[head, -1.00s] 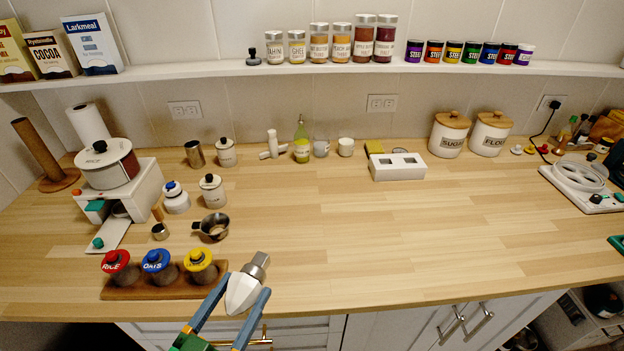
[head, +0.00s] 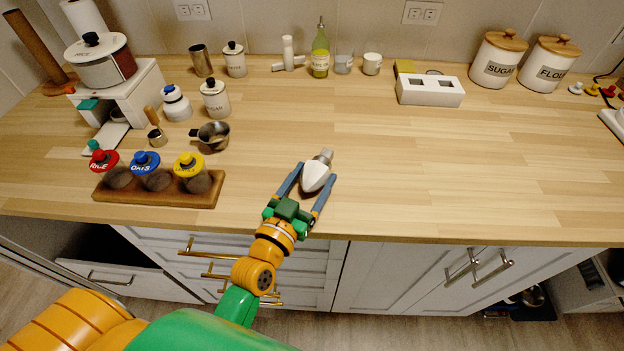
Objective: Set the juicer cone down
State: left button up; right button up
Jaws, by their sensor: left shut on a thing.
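The juicer cone (head: 316,176) is white and pointed, with a grey metal stub at its far end. My left gripper (head: 308,183) is shut on it, one blue finger on each side. The cone lies on its side, its tip toward me and its stub pointing away, over the front part of the wooden counter (head: 400,175). It looks low over the wood; I cannot tell whether it touches. My right gripper is not in view.
A wooden rack (head: 150,194) with red, blue and yellow-lidded jars stands to the left. A metal pan (head: 213,136) is behind it. A white block with two openings (head: 430,92) stands at the back. The counter right of the cone is clear.

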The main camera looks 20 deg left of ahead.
pick_arm(q)
jog(key=o, duration=1.3)
jog(key=shift+s, duration=0.2)
jog(key=s, duration=0.4)
jog(key=s+a+b, duration=0.1)
jog(key=s, duration=0.2)
jog(key=s+b, duration=0.1)
jog(key=s, duration=0.3)
jog(key=shift+s+a+r, duration=0.1)
jog(key=shift+s+a, duration=0.05)
jog(key=shift+s, duration=0.15)
